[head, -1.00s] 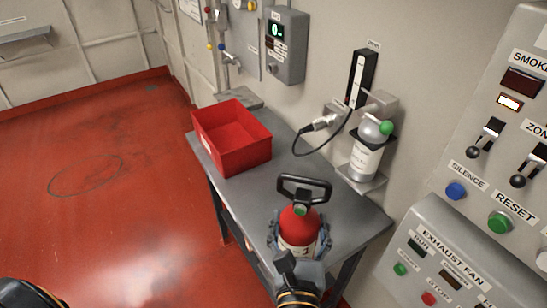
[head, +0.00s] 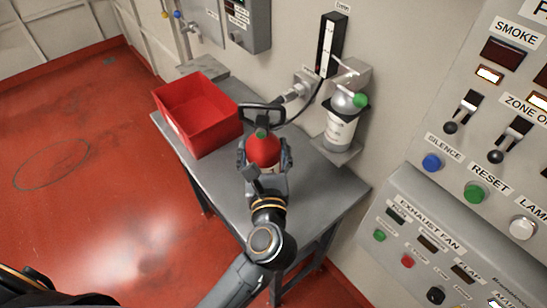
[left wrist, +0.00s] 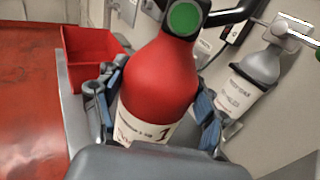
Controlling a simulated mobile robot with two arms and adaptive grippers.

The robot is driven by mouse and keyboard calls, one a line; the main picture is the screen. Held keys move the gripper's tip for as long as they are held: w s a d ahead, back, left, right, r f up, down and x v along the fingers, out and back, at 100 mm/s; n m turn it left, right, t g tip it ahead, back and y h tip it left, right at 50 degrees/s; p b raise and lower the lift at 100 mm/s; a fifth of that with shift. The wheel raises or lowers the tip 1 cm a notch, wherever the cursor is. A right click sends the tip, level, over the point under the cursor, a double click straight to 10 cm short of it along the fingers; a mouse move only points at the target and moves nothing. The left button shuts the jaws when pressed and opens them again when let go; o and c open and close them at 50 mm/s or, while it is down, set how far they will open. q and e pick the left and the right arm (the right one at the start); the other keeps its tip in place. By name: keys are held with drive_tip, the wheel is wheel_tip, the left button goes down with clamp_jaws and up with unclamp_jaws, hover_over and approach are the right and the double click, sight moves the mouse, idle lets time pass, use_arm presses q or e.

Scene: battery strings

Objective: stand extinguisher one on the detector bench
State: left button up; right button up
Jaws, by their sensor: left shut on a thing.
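Extinguisher one (head: 263,150) is a red cylinder with a black handle and a green dot on top. Its label with the figure 1 shows in the left wrist view (left wrist: 152,110). My left gripper (head: 264,164) is shut around its body, with a finger on each side, and holds it upright over the detector bench (head: 315,190). The gripper hides the base, so I cannot tell whether it touches the grey top. My right gripper is not in view.
A red open bin (head: 197,115) stands on the bench left of the extinguisher. A grey bottle (head: 341,125) sits on a wall bracket at the right, with a black hose behind the extinguisher. A control panel (head: 470,160) flanks the right side. The bench's front right is clear.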

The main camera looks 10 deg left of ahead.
use_arm(q)
drive_tip(key=w+a+f+b, duration=0.2)
drive_tip(key=w+f+b, duration=0.1)
drive_tip(key=f+b, duration=0.2)
wheel_tip(320, 180, down, 2)
drive_tip(key=shift+a+f, duration=0.15)
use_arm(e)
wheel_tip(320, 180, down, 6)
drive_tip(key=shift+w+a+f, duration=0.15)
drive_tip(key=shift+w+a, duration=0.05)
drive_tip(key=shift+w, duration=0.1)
use_arm(q)
drive_tip(key=shift+f+b, duration=0.2)
drive_tip(key=shift+b, duration=0.15)
drive_tip(key=o, duration=1.7)
drive_tip(key=shift+s+f, duration=0.1)
drive_tip(key=shift+f, duration=0.1)
drive_tip(key=shift+o, duration=0.7)
drive_tip(key=shift+s, duration=0.1)
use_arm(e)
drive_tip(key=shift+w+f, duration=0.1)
use_arm(q)
drive_tip(key=shift+r, duration=0.1)
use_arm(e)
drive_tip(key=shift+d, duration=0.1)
